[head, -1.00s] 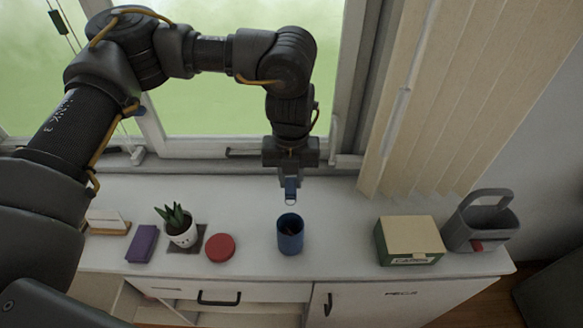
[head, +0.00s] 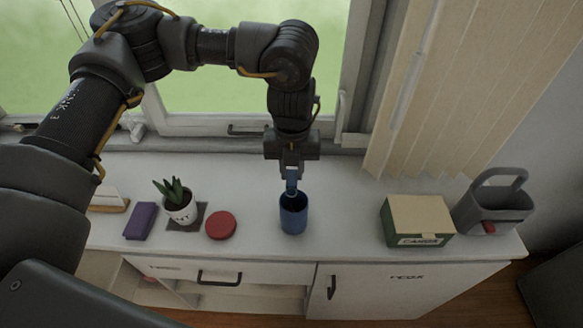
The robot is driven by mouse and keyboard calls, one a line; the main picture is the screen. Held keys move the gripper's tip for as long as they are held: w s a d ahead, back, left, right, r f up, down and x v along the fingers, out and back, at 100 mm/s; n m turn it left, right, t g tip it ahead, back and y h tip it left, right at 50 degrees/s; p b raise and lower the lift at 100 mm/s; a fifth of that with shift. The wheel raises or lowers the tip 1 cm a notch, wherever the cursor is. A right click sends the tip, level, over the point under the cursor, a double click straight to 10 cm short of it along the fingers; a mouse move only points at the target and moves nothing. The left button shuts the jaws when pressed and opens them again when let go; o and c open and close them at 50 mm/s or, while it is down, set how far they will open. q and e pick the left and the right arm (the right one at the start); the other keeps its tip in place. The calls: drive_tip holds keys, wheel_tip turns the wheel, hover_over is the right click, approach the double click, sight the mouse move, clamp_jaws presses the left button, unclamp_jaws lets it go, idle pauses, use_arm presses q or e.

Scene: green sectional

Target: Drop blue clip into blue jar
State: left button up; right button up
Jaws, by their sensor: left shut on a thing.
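The blue jar (head: 293,216) stands upright on the white cabinet top, near the middle of the head view. My left gripper (head: 291,175) points down just above and behind the jar's mouth. It is shut on the blue clip (head: 291,187), a small blue piece between the fingertips. The clip's lower end overlaps the jar's rim in the picture; I cannot tell whether it is inside the mouth. The jar's inside is dark. My right gripper is out of view.
Left of the jar are a red round tin (head: 220,226), a potted plant (head: 180,208) on a dark mat and a purple box (head: 141,221). A green box (head: 417,221) and a grey caddy (head: 492,205) stand right. The window (head: 250,95) is behind.

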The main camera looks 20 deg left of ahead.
sight(292, 173)
use_arm(q)
drive_tip(key=o, duration=1)
drive_tip(key=shift+o, duration=0.2)
drive_tip(key=shift+r, duration=0.1)
wheel_tip(292, 173, up, 11)
drive_tip(key=b, duration=0.2)
drive_tip(key=shift+f, duration=0.25)
